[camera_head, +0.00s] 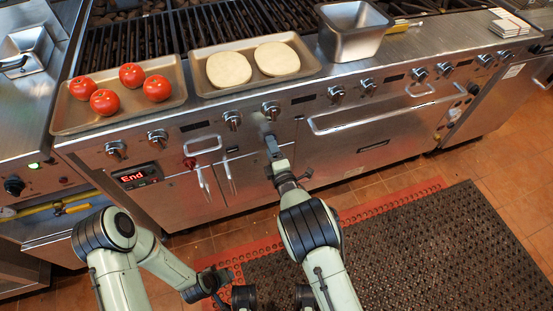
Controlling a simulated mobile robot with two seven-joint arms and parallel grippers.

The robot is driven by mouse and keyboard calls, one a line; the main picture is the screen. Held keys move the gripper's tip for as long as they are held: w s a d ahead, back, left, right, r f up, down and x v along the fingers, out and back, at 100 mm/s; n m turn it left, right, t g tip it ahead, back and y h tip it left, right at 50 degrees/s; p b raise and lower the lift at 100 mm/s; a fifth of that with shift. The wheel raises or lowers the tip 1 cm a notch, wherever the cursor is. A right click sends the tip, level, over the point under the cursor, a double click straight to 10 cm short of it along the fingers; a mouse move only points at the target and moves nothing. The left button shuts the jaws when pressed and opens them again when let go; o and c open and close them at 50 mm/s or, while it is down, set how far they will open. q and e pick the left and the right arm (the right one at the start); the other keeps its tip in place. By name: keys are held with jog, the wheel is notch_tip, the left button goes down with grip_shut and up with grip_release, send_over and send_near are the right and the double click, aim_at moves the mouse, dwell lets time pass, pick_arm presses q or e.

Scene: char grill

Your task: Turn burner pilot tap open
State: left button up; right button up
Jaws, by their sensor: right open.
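The grill's steel front panel (255,123) carries a row of round metal knobs. One knob (270,109) sits just above my right gripper (272,143). My right gripper is open, with its fingers up against or very close to the panel below that knob; contact cannot be told. The fingers hide the panel spot behind them, and which control is the pilot tap cannot be told. A small red control (190,162) is on the panel further left. My left arm is folded low at the left, its end (213,282) near the bottom edge; its finger state is unclear.
A tray with several tomatoes (66,121) and a tray with two round patties (203,88) rest on top. A steel pan (352,47) stands right of them. Door handles (385,118) jut from the front. A dark mat (400,250) covers the floor at right.

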pick_arm(q)
jog(key=shift+g+h, duration=0.3)
jog(key=shift+g, duration=0.3)
jog(key=shift+s+d+r+p, duration=0.4)
jog(key=shift+s+r, duration=0.1)
jog(key=shift+s, duration=0.2)
jog(key=shift+s+d+r+p, duration=0.3)
jog(key=shift+s+r+p, duration=0.15)
jog(key=shift+s, duration=0.25)
jog(key=shift+s+d+r+p, duration=0.4)
jog(key=shift+s+r, duration=0.1)
jog(key=shift+s, duration=0.2)
pick_arm(e)
jog(key=v, duration=1.3)
